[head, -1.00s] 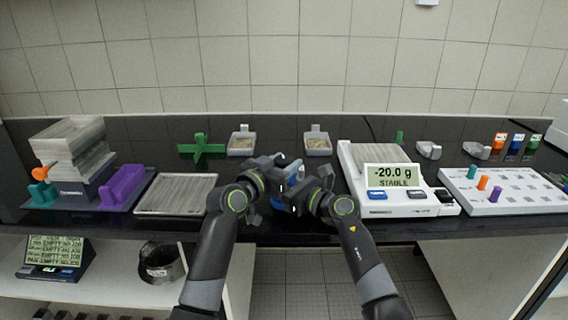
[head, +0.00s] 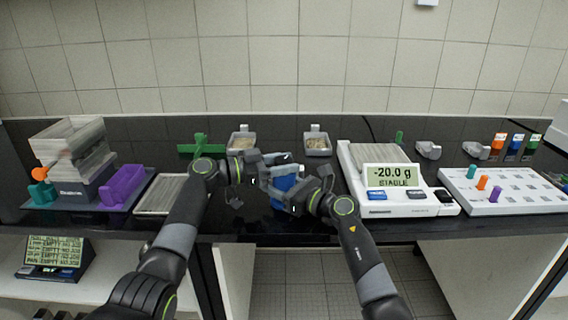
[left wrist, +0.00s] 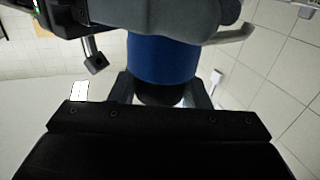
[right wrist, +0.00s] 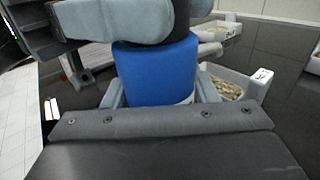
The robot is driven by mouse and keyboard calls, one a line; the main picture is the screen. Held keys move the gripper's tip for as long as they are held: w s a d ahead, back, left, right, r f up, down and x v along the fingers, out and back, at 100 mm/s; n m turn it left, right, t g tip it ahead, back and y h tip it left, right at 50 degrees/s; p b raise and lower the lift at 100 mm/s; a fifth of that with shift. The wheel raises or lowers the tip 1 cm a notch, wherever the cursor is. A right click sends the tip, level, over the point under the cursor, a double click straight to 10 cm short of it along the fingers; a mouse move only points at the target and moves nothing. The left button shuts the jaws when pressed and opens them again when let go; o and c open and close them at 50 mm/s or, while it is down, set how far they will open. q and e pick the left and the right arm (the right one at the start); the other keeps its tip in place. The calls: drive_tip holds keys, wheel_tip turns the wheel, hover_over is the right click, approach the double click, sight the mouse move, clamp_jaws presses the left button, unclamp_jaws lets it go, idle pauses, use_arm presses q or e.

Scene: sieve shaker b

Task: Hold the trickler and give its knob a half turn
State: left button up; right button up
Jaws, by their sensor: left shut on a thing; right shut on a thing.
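The trickler is a blue upright cylinder (head: 285,185) at the middle front of the bench, between my two grippers. My right gripper (head: 291,200) is shut on its blue body, low down. My left gripper (head: 277,167) is above, shut on the trickler's top end. In the left wrist view a dark round part, apparently the knob (left wrist: 160,92), sits between the left fingers beside the blue body (left wrist: 162,60). The right wrist view shows the blue body (right wrist: 157,72) between the right fingers, with the left gripper across its top. The grippers hide much of the trickler.
A balance (head: 400,208) reading -20.0 g stands to the right, with a white peg board (head: 510,205) beyond it. A grey tray (head: 160,197) and a purple holder (head: 127,188) are left. Two small trays of grains (head: 241,142) (head: 317,142) sit behind.

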use_arm(q)
drive_tip(key=shift+w+a+f+m+g+h, duration=0.1)
drive_tip(key=shift+m+g+h, duration=0.1)
drive_tip(key=shift+m+g, duration=0.75)
drive_tip(key=shift+f+m+g+h, duration=0.15)
drive_tip(key=shift+m+g, duration=0.4)
drive_tip(key=shift+g, duration=0.8)
drive_tip(key=o, duration=0.9)
drive_tip(key=shift+o, duration=0.3)
drive_tip(key=shift+r, duration=0.15)
drive_tip(key=shift+a, duration=0.1)
drive_tip(key=a, duration=1.2)
drive_tip(key=shift+s, duration=0.3)
drive_tip(key=shift+o, duration=0.2)
